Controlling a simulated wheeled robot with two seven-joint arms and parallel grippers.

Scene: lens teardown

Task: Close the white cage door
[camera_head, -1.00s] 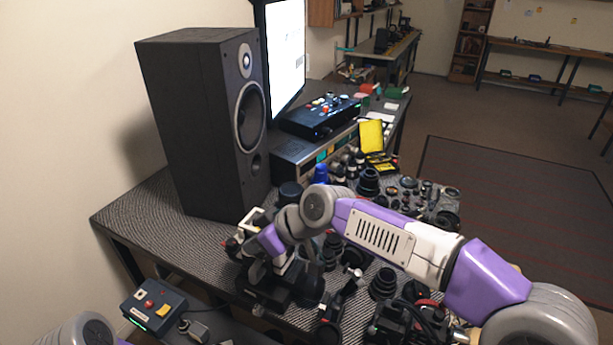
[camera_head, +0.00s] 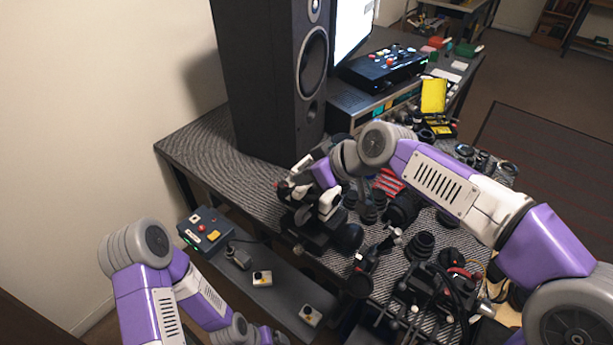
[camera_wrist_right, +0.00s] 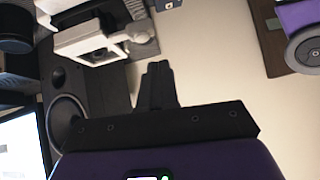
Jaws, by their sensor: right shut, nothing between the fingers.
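A white frame-like part, which looks like the cage door, shows partly at the black device (camera_head: 318,236) on the bench; its white edge (camera_head: 322,151) is partly hidden by my right arm. In the right wrist view the white frame (camera_wrist_right: 82,38) is at the upper left, beside my fingers. I cannot tell how far the door stands open. My right gripper (camera_head: 286,188) is at the device; in the wrist view its black fingers (camera_wrist_right: 158,84) are together and empty, apart from the frame in the picture. My left arm runs out at the bottom edge, its fingers out of sight.
A tall black speaker (camera_head: 262,82) stands just behind the device. Lens parts crowd the bench to the right. A button box (camera_head: 206,230) and small yellow-and-white blocks (camera_head: 262,278) sit on the lower shelf. The bench's left end (camera_head: 196,142) is clear.

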